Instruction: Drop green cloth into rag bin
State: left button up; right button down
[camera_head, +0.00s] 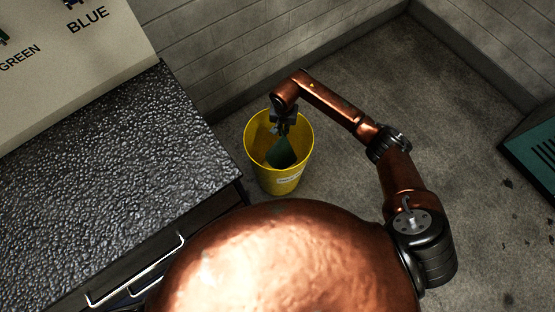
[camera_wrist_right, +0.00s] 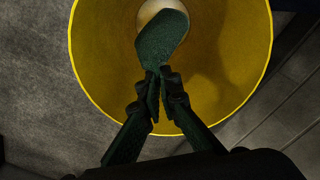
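The green cloth (camera_head: 281,154) hangs from my right gripper (camera_head: 284,128) over the mouth of the yellow rag bin (camera_head: 277,181). In the right wrist view the gripper's fingertips (camera_wrist_right: 160,75) are closed together at the near end of the cloth (camera_wrist_right: 163,40). The bin (camera_wrist_right: 90,75) lies below it, and its round rim encloses the cloth in that view. The bin stands upright on the floor and has a white label on its front. How deep the cloth reaches into the bin is hard to tell. My left gripper is in neither view.
A dark, rough-topped counter (camera_head: 120,150) with metal drawer handles (camera_head: 135,275) stands left of the bin. A pale panel (camera_head: 60,60) lettered GREEN and BLUE rises behind it. A brick wall (camera_head: 230,40) runs behind the bin. Concrete floor (camera_head: 455,120) lies open to the right.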

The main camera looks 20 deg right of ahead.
jog(key=shift+f, duration=0.1)
jog(key=c, duration=2.1)
grip_release()
jog(key=o, duration=0.6)
jog(key=o, duration=0.7)
pick_arm(q)
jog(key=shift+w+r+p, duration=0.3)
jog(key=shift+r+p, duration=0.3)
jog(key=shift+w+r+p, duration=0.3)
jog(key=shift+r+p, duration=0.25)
jog(key=shift+p, duration=0.05)
pick_arm(e)
notch_tip(320, 180, up, 6)
jog(key=shift+f, duration=0.25)
